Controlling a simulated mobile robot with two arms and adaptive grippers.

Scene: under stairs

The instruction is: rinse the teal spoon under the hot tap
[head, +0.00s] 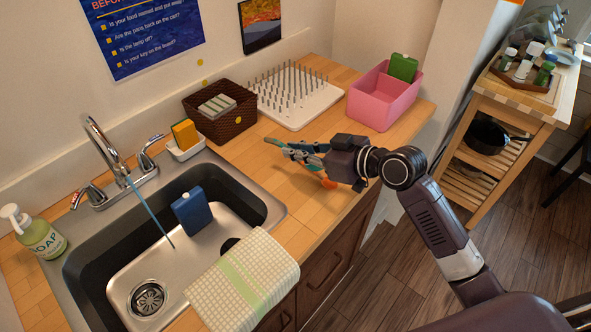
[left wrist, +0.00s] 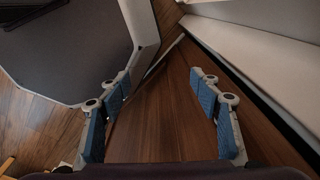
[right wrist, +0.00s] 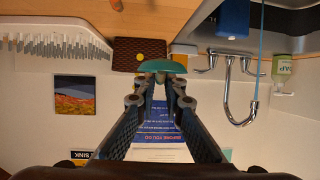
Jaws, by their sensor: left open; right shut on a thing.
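My right gripper (head: 298,152) is shut on the teal spoon (head: 273,141) above the wooden counter, right of the sink. The spoon's teal end shows between the fingertips in the right wrist view (right wrist: 162,66); the rest is mostly hidden by the fingers. The tap (head: 103,148) stands behind the sink (head: 215,260), and a thin blue stream (head: 150,212) runs from its spout into the basin. One handle (head: 88,196) is left of the spout, another (head: 152,147) right. The spoon is apart from the stream. My left gripper (left wrist: 160,108) is open and empty over the floor.
A blue flask-shaped thing (head: 190,211) stands in the sink. A checked towel (head: 243,278) hangs over the front edge. A soap bottle (head: 40,233), sponge holder (head: 186,148), brown basket (head: 232,128), peg rack (head: 296,112) and pink bin (head: 384,100) stand around.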

